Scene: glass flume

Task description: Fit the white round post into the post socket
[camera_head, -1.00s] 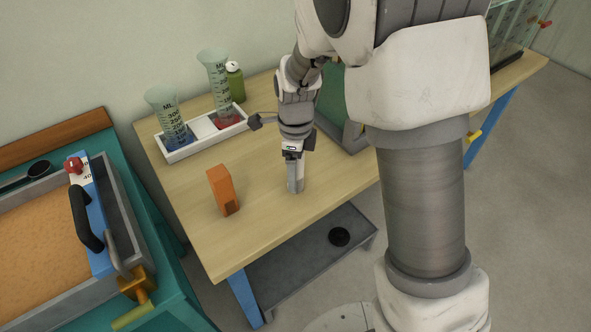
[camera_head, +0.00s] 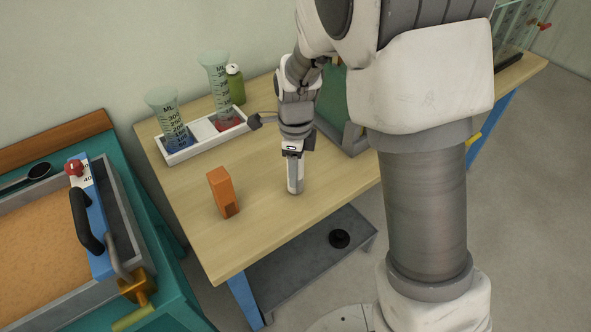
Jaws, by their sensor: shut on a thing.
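My gripper (camera_head: 295,180) points down near the middle of the wooden table, to the right of an orange block. It is shut on a pale piece that shows only as a small light strip at the fingers; this looks like the white round post (camera_head: 295,190), mostly hidden by the fingers. Its lower end is at or just above the tabletop; I cannot tell whether it touches. I cannot make out the post socket in this view.
The orange block (camera_head: 223,192) stands upright on the table (camera_head: 262,225). A white tray (camera_head: 183,155) with two measuring vessels is behind it, and a green bottle (camera_head: 236,85) stands nearby. A sand-filled flume (camera_head: 50,235) is at left. The table's front is clear.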

